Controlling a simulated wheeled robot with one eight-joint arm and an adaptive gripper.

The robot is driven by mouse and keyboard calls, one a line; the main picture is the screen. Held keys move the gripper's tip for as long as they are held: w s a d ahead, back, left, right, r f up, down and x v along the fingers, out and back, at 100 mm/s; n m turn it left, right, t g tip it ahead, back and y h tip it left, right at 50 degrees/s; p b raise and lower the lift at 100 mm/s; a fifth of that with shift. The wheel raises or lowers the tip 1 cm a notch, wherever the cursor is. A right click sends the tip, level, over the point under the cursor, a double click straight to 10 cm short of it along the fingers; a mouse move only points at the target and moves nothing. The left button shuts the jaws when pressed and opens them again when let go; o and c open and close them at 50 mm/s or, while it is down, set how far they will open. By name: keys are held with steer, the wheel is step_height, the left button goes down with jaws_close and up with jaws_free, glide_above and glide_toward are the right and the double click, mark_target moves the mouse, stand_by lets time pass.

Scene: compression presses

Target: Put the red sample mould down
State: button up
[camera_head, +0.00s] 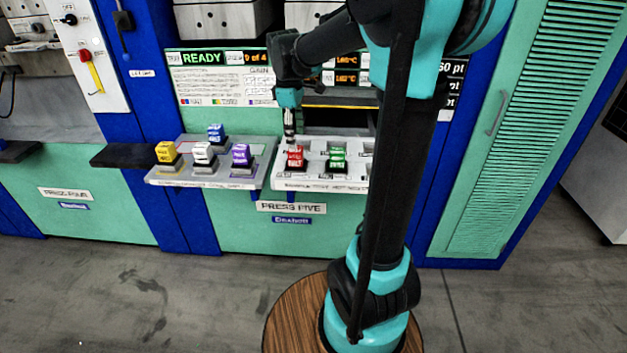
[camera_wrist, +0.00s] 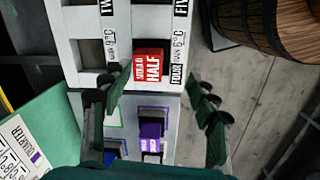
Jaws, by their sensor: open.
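The red sample mould (camera_head: 296,157) sits upright on the white tray (camera_head: 290,186) in front of Press Five, in the tray's near left place. In the wrist view the red mould (camera_wrist: 149,65) shows lettering that includes "HALF", and it lies beyond and between my spread fingers. My gripper (camera_head: 290,136) is just above and behind the red mould in the head view. It is open and empty, with a gap between the fingers (camera_wrist: 160,85) in the wrist view. No finger clearly touches the mould.
A green mould (camera_head: 337,158) stands right of the red one on the same tray. A grey tray (camera_head: 215,184) to the left holds yellow (camera_head: 166,153), white (camera_head: 203,152), blue (camera_head: 216,133) and purple (camera_head: 241,155) moulds. The press opening is behind. A display (camera_head: 204,58) reads READY.

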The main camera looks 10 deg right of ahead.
steer(key=s+d+f+m+t, duration=0.2)
steer(key=s+f+m, duration=0.4)
steer(key=s+f, duration=0.2)
steer(key=s+d+f+m+t+y, duration=0.1)
steer(key=s+d+f+m+t, duration=0.1)
steer(key=s+f+m, duration=0.4)
steer(key=s+f, duration=0.2)
steer(key=s, duration=0.3)
steer(key=shift+s+f, duration=0.2)
steer(key=shift+s, duration=0.1)
